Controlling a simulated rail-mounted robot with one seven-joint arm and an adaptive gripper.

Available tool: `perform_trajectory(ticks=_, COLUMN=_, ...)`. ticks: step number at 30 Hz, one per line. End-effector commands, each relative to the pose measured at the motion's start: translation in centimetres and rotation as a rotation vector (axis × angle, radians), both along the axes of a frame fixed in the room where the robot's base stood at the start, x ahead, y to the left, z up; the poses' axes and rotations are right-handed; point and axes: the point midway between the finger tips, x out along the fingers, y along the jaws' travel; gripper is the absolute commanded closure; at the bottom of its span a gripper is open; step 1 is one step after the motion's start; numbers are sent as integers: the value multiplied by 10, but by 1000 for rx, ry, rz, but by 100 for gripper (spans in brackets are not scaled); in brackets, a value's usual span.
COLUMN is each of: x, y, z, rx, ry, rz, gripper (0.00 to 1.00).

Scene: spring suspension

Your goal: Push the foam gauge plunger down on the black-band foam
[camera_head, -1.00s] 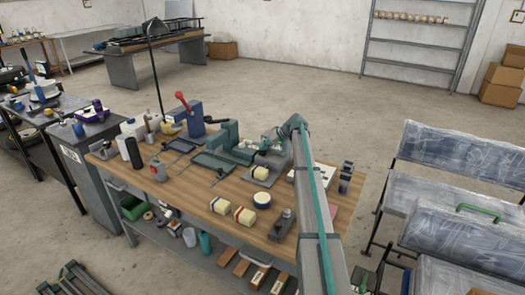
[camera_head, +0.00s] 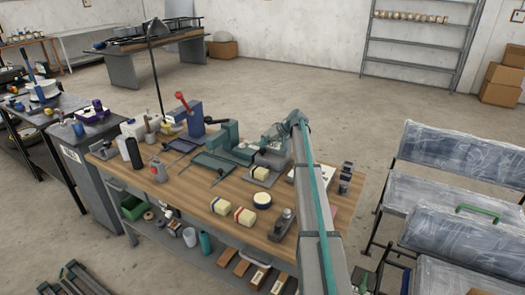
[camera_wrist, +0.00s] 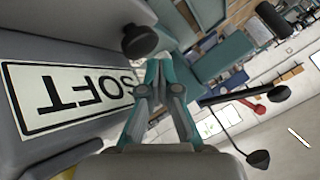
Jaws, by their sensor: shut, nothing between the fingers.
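My gripper (camera_wrist: 158,68) is shut and empty in the wrist view; in the head view it is small, above the back right of the bench. A grey body with an upside-down "SOFT" label (camera_wrist: 70,98) fills the left of the wrist view. A round black knob (camera_wrist: 140,42) is just beyond and left of my fingertips; I cannot tell if they touch. In the head view, a cream foam block (camera_head: 260,174) sits on a grey base below my gripper; its band colour and the plunger are unclear. Two more foam blocks lie in front, one dark-banded (camera_head: 221,206), one red-banded (camera_head: 244,215).
A teal press-like device (camera_head: 225,137) and a blue device with a red handle (camera_head: 193,118) stand left of my gripper. A dark round-rimmed disc (camera_head: 262,199) and a grey block tool (camera_head: 282,224) are nearer. Bare wood (camera_head: 185,186) shows at the front left.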

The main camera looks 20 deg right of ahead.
Motion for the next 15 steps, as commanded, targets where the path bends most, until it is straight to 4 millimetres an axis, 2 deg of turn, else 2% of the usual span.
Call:
perform_trajectory(ticks=7, x=0, y=0, z=5, rx=0, ry=-1, rz=-1, gripper=100)
perform_trajectory(ticks=15, x=0, y=0, z=28, rx=0, ry=-1, rz=0, gripper=100)
